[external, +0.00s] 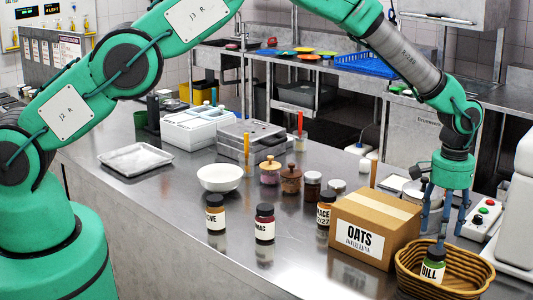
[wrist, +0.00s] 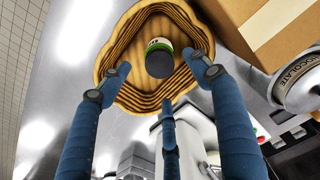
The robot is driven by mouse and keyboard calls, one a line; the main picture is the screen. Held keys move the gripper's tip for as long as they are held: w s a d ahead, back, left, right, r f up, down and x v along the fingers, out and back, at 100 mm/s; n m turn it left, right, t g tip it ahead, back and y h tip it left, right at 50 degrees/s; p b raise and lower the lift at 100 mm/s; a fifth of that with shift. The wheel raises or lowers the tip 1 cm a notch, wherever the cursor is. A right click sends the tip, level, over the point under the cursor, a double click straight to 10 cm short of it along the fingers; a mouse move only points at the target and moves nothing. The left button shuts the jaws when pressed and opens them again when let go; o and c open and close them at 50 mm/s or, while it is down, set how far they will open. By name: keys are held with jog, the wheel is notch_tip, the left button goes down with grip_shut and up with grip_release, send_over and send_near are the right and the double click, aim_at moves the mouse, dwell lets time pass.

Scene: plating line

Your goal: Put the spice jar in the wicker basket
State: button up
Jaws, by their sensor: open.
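A spice jar (external: 432,271) with a dark lid, a green band and a white label reading DILL stands inside the wicker basket (external: 481,275) at the front right. In the wrist view the jar (wrist: 159,62) shows lid toward me, surrounded by the basket wall (wrist: 112,42). My gripper (external: 443,222) is above the basket with its blue fingers spread. In the wrist view my gripper (wrist: 164,82) has its fingers apart around the jar's lid, with gaps between them and the jar. The jar's base is partly hidden by the basket rim.
An OATS box (external: 372,231) stands close left of the basket. Jars labelled MACE (external: 325,213), SUMAC (external: 264,224) and CLOVE (external: 215,215) stand farther left. A button panel (external: 481,219) and white machine (external: 515,215) are at right.

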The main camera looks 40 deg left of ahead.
jog(key=s+a+r+t, duration=0.1)
jog(key=s+a+r, duration=0.1)
jog(key=a+r, duration=1.05)
jog(key=s+a+r+t, duration=0.1)
jog(key=s+a+r, duration=0.1)
jog(key=a+r, duration=1.1)
jog(key=s+a+r+t, duration=0.1)
jog(key=s+a+r, duration=1.05)
jog(key=r, duration=0.25)
jog(key=s+a+t, duration=0.1)
jog(key=s+a, duration=0.4)
jog(key=s, duration=0.3)
jog(key=s+a+n, duration=0.1)
jog(key=s+a, duration=0.4)
jog(key=s, duration=0.4)
jog(key=s+a+t, duration=0.1)
jog(key=s+a, duration=0.4)
jog(key=s, duration=0.4)
jog(key=shift+s+a+r+t, duration=0.2)
jog(key=shift+a+r+t, duration=0.1)
jog(key=shift+r, duration=0.1)
